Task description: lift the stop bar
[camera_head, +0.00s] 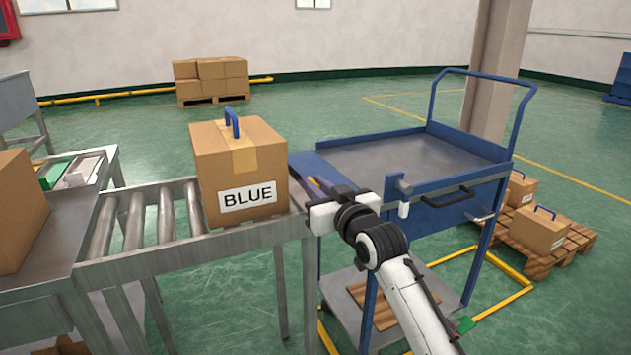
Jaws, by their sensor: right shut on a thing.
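My right gripper (319,200) comes in from the lower right and is at the end of the roller conveyor (150,232), beside the cardboard box labelled BLUE (240,170). It is shut on what I take to be the stop bar; a small yellow-orange piece (313,182) shows just behind the jaws, but the gripper hides most of it. I cannot tell whether the bar is raised. The box stands upright on the rollers with a blue handle on top. My left gripper is not in view.
A blue-framed cart (400,157) with a bare grey top stands right of the conveyor's end. A blue panel (314,165) lies between the box and the cart top. A pallet (535,240) with boxes is on the floor at right.

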